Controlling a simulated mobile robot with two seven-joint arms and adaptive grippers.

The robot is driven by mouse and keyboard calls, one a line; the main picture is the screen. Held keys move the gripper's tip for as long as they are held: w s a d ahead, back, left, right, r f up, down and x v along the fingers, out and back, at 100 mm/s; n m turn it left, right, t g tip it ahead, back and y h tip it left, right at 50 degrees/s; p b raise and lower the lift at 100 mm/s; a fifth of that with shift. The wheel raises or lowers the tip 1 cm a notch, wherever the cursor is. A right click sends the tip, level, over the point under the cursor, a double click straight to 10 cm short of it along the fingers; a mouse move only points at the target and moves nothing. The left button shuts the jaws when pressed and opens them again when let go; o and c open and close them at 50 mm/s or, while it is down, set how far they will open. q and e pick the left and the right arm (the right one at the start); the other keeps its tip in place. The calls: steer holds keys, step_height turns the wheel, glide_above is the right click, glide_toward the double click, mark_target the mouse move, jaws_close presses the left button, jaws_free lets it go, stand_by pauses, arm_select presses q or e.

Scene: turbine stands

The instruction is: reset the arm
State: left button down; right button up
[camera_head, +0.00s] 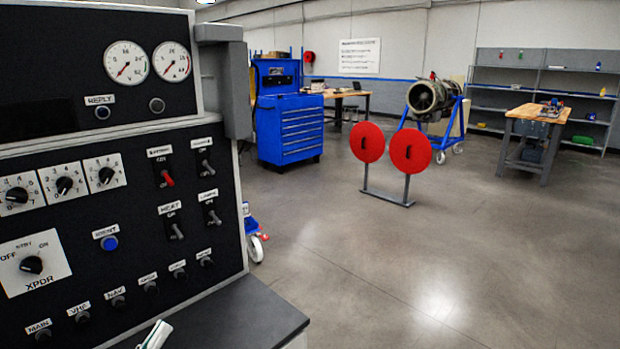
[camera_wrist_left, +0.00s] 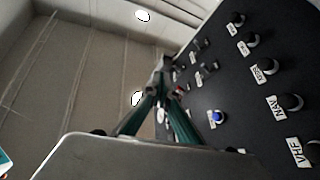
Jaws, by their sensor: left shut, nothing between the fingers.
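My left gripper (camera_wrist_left: 161,66) shows in the left wrist view, its green fingers brought together at the tips with nothing between them. It is close to the black control panel, which fills the right of that view, and looks clear of its surface. In the head view only a small white and green piece of the left gripper (camera_head: 155,336) shows at the bottom edge, in front of the panel's ledge. The control panel (camera_head: 130,215) stands at the left of the head view, with dials, knobs, switches and a blue button (camera_head: 109,243). My right gripper is not in view.
A dark ledge (camera_head: 225,320) juts out below the panel. Beyond are a blue tool cabinet (camera_head: 290,130), a stand with two red discs (camera_head: 410,151), a turbine (camera_head: 428,97) on a blue stand and a wooden workbench (camera_head: 540,115). The floor at right is clear.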

arm_select(q)
steer(key=s+d+f+m+g+y, duration=0.1)
steer(key=s+d+f+g+y, duration=0.1)
steer(key=f, duration=0.8)
steer(key=s+d+f+m+g+y, duration=0.1)
steer(key=s+d+f+g+y, duration=0.1)
steer(key=s+d+f+g, duration=0.3)
steer(key=s+d+f+g+y, duration=0.2)
steer(key=s+d+f+g, duration=0.2)
steer(key=s+f, duration=0.5)
step_height(320, 180, down, 6)
steer(key=shift+d+f+m, duration=0.25)
steer(key=shift+d+m, duration=0.15)
steer(key=shift+d, duration=0.2)
